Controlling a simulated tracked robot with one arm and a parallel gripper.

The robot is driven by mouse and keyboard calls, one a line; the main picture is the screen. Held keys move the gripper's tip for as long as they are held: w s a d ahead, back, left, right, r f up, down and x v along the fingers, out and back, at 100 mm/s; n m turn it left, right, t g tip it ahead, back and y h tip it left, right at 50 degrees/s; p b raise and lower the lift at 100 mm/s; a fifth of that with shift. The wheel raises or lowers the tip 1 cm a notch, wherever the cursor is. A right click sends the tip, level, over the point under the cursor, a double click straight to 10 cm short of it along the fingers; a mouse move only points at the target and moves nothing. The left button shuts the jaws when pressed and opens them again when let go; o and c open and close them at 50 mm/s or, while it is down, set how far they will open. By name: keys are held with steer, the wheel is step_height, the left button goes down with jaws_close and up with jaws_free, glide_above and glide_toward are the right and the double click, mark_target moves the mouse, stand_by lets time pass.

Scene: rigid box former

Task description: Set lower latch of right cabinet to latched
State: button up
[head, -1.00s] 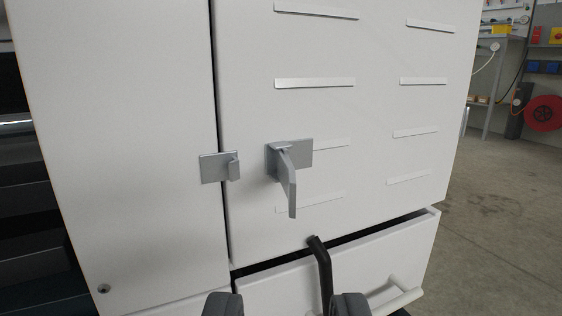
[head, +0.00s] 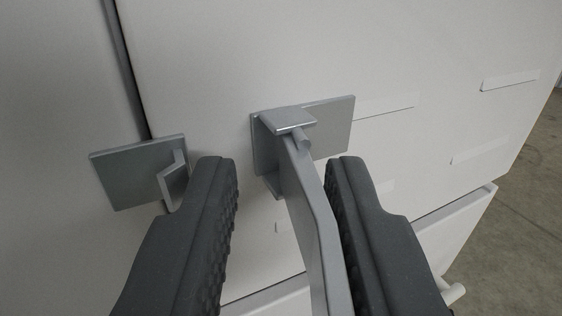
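The lower latch (head: 310,215) is a grey metal lever on a bracket plate (head: 337,125) fixed to the white cabinet door (head: 215,60). The lever hangs down and stands out from the door, clear of its catch. The catch (head: 125,175) is a grey plate with a bent hook on the panel left of the door seam. My gripper (head: 283,175) is open, with its dark ribbed fingers on either side of the lever. The right finger is close to the lever; I cannot tell if it touches. A wider gap shows at the left finger, whose tip is near the catch hook.
The door has raised slats (head: 510,80) to the right. Below it is a drawer front (head: 465,225) with a handle (head: 453,292), standing slightly out. Open concrete floor (head: 530,190) shows at the right.

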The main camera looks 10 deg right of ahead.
steer(key=shift+d, duration=0.5)
jaws_close()
steer(key=shift+a, duration=0.25)
steer(key=shift+d, duration=0.35)
